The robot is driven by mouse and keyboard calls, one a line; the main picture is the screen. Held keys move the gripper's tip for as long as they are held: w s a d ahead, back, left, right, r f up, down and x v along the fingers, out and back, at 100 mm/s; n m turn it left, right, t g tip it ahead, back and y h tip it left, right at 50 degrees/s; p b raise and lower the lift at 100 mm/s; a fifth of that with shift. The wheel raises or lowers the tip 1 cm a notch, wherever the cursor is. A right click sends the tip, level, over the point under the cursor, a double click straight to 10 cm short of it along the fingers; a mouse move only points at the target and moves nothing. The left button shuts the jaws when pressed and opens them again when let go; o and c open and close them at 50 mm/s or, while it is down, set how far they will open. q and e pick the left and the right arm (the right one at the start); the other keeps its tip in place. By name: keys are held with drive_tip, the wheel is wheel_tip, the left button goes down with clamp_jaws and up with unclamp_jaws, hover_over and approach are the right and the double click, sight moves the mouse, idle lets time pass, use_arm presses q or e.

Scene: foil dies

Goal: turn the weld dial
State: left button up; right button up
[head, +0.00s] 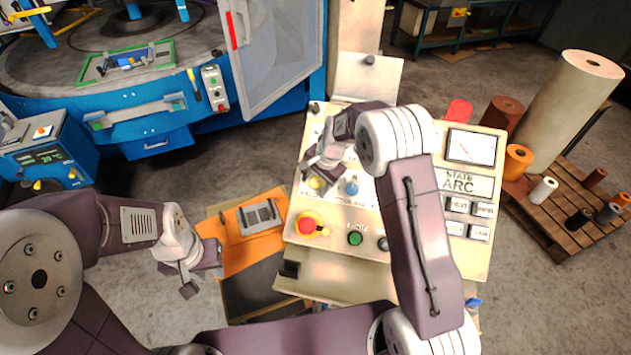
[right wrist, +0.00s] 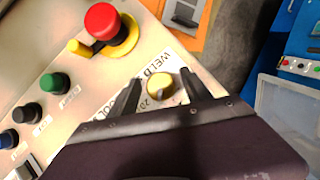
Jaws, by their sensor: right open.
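The weld dial (right wrist: 160,88) is a round yellow knob with a pale pointer, beside printed "WELD" lettering. In the head view the weld dial (head: 316,183) is on the lower left of the cream control panel (head: 455,262). My right gripper (right wrist: 159,79) is open, with one finger on each side of the dial and a visible gap on both sides. The right gripper (head: 315,172) also shows over the dial in the head view. My left gripper (head: 203,281) looks open and empty, left of the panel near an orange board (head: 248,255).
A red emergency button (head: 306,225) with a yellow base is below the dial. A blue knob (head: 351,187) and a green button (head: 355,239) are close by. A blue machine (head: 160,143) with an open door (head: 270,55) stands at the upper left. Rolls stand on a pallet (head: 560,205) at right.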

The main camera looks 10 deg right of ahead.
clamp_jaws()
drive_tip(key=shift+r+n+p, duration=0.15)
drive_tip(key=shift+n+p, duration=0.25)
drive_tip(key=shift+p, duration=0.4)
drive_tip(key=shift+n+g+h+p, duration=0.6)
drive_tip(key=shift+n+h+p, duration=0.1)
drive_tip(key=shift+n+p, duration=0.3)
drive_tip(key=shift+n+g+h, duration=0.3)
drive_tip(key=shift+n+h, duration=0.2)
drive_tip(key=shift+n, duration=0.5)
drive_tip(key=shift+n+g+h+p, duration=0.35)
drive_tip(key=shift+n+h, duration=0.35)
drive_tip(key=shift+n, duration=0.5)
unclamp_jaws()
